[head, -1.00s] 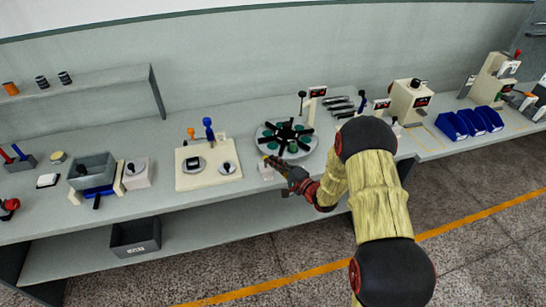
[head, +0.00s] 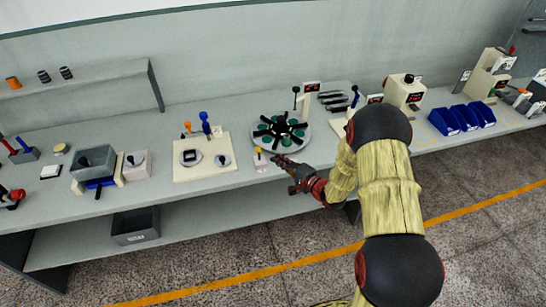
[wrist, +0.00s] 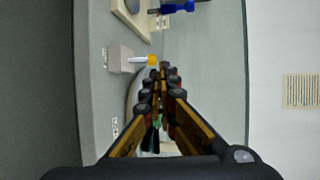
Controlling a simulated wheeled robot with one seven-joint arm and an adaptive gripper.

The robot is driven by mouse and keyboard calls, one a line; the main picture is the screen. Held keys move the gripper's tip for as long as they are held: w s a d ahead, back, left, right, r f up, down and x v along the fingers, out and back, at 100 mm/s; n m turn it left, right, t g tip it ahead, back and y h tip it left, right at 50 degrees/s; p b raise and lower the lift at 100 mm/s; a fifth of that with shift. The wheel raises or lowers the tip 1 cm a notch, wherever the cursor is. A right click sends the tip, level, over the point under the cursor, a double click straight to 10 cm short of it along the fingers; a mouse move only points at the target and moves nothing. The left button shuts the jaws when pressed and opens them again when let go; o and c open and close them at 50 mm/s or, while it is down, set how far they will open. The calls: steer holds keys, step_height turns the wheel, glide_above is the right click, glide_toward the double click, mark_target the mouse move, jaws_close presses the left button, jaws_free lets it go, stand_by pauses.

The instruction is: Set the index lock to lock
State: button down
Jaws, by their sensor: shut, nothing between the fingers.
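The index lock appears to be the small pale block (head: 260,163) with a yellow-tipped lever, at the bench front beside the round turntable (head: 296,144). Its label is too small to read. In the wrist view the block (wrist: 119,58) has a short white lever with a yellow tip (wrist: 152,59), standing out from its top. My gripper (head: 276,160) is shut and empty, just right of the block in the head view. In the wrist view its fingertips (wrist: 167,69) lie close to the yellow tip; whether they touch it I cannot tell.
The turntable carries a black star-shaped hub with green pads. A cream board (head: 204,170) with blue and orange levers stands to the left. A post with a black knob (head: 295,91) and a small display (head: 312,87) stand behind. Blue bins (head: 462,118) are farther right.

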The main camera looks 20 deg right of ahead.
steer(key=v, duration=0.2)
steer(key=r+v, duration=0.1)
steer(key=v, duration=0.2)
steer(key=shift+s+d, duration=0.1)
steer(key=shift+d, duration=0.1)
stand_by(0.3)
